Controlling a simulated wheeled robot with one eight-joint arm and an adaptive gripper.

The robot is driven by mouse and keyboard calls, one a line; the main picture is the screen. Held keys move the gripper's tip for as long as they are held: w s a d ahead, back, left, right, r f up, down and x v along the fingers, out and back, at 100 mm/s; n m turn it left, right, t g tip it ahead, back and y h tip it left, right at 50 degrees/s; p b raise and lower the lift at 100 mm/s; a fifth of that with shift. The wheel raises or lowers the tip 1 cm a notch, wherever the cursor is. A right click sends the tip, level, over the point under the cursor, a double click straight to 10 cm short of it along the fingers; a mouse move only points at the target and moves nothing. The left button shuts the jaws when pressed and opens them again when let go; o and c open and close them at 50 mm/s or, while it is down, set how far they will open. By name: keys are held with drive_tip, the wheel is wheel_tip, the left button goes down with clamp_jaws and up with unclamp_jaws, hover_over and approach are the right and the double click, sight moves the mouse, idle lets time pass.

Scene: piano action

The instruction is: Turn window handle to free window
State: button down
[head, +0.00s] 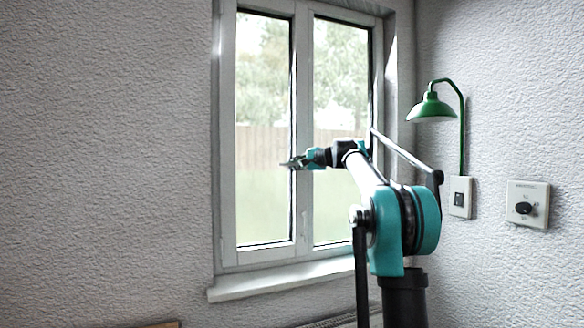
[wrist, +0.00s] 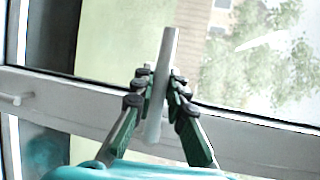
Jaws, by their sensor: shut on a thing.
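The white window (head: 302,90) has two tall panes with a post between them. In the wrist view its pale frame (wrist: 75,100) crosses the picture. A light grey handle (wrist: 166,50) sticks out from between my fingers, long and roughly upright in that picture. My gripper (wrist: 157,88) is shut on the handle, one dark-tipped green finger on each side. In the head view my gripper (head: 288,164) is at the middle post, about halfway up the window. The handle cannot be made out there. The handle's base is partly hidden by my fingers.
A window sill (head: 290,278) juts out below the window. To the right, a green lamp (head: 432,106), a switch (head: 459,198) and a dial plate (head: 528,204) are on the wall. A small white fitting (wrist: 16,98) is on the frame. The left wall is bare.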

drive_tip(key=c, duration=1.5)
unclamp_jaws()
drive_tip(key=shift+s+d, duration=0.1)
drive_tip(key=v, duration=1.1)
drive_tip(key=shift+s+d, duration=0.25)
